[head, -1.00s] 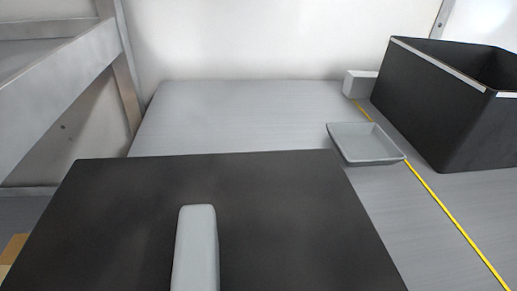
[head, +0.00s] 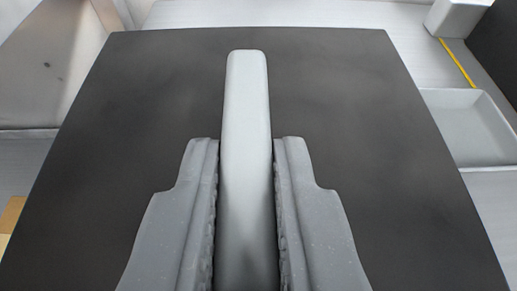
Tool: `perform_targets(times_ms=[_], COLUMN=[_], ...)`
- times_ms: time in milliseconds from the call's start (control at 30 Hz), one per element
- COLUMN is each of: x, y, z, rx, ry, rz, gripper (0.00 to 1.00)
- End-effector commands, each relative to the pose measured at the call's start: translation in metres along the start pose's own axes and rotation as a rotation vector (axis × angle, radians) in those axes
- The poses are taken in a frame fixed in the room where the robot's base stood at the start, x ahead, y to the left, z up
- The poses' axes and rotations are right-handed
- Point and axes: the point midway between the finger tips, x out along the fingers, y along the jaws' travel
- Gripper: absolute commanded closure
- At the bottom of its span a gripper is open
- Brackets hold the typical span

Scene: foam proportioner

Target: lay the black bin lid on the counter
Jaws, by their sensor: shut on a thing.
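The black bin lid (head: 360,120) is a flat dark panel that fills most of the head view. A light grey bar handle (head: 247,95) runs along its middle. My gripper (head: 246,150) has one finger on each side of the handle and is shut on it. The grey counter (head: 290,14) shows beyond the lid's far edge and at the right. The lid hides the counter beneath it, so I cannot tell whether the lid touches it.
A shallow grey tray (head: 465,125) sits just right of the lid. A small pale block (head: 457,18) and part of the black bin (head: 497,45) are at the upper right, near a yellow line (head: 458,63). A pale wall or frame stands at the left.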

Motion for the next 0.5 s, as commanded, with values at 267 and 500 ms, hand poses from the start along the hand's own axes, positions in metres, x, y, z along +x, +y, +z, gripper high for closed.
perform_targets(times_ms=[267,500], x=[0.013,0.02], y=[0.0,0.0], z=[0.012,0.029], rx=[-0.003,0.0], ry=[0.002,0.004], rz=[-0.001,-0.003], gripper=[1.0,1.0])
